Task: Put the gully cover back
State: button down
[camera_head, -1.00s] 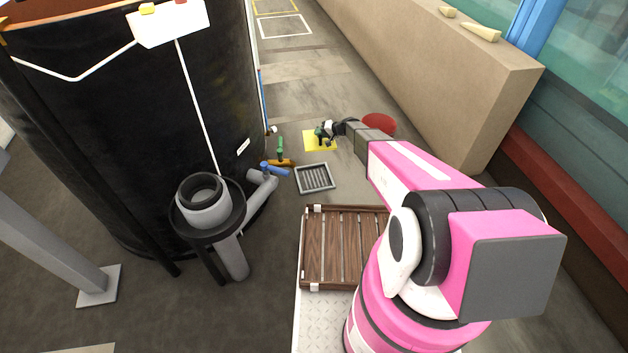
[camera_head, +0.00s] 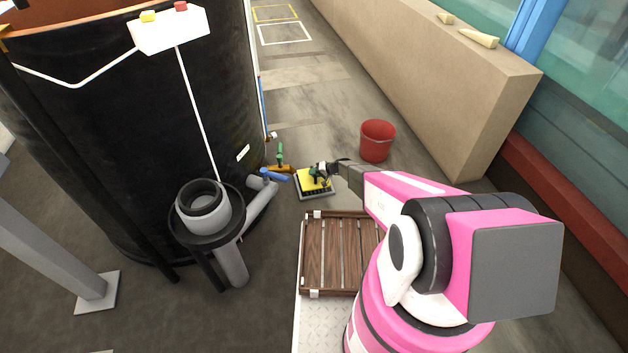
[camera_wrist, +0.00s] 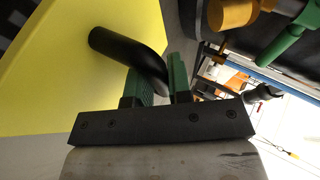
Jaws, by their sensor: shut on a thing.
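The yellow gully cover (camera_head: 308,186) is over the grey-framed gully (camera_head: 319,196) in the floor beside the black tank. The frame's near edge shows past the cover; I cannot tell whether the cover rests in it or hangs above it. My gripper (camera_head: 318,173) is at the cover's top. In the wrist view the green fingers of my gripper (camera_wrist: 162,84) are shut on the cover's black bar handle (camera_wrist: 125,52). The yellow cover (camera_wrist: 75,75) fills the left there, and a striped dark bit of the gully (camera_wrist: 14,25) shows at the upper left corner.
Valves with blue (camera_head: 273,175) and green (camera_head: 280,153) handles stick out of the black tank (camera_head: 120,130), close left of the gully. A red bucket (camera_head: 376,142) stands to the right. A slatted wooden crate (camera_head: 338,250) is nearer. The floor beyond is clear.

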jog(key=shift+f, duration=2.2)
jog(key=c, duration=1.1)
grip_release()
jog(key=shift+f, duration=0.1)
jog(key=shift+o, duration=0.2)
jog(key=v, duration=1.2)
jog(key=s+d+r+h, duration=0.4)
jog(key=s+r, duration=0.6)
jog(key=r, duration=0.5)
jog(key=s+d+r+g+h, duration=0.1)
jog(key=s+d+r+h, duration=0.2)
jog(key=s+r, duration=0.8)
jog(key=s+d+r+g+h, duration=0.1)
jog(key=s+d+r+h, duration=0.3)
jog(key=s+r, duration=0.7)
notch_tip(320, 180, up, 8)
jog(key=shift+d+r+m+h, duration=0.2)
jog(key=shift+d+m+h, duration=0.15)
jog(key=shift+d, duration=0.7)
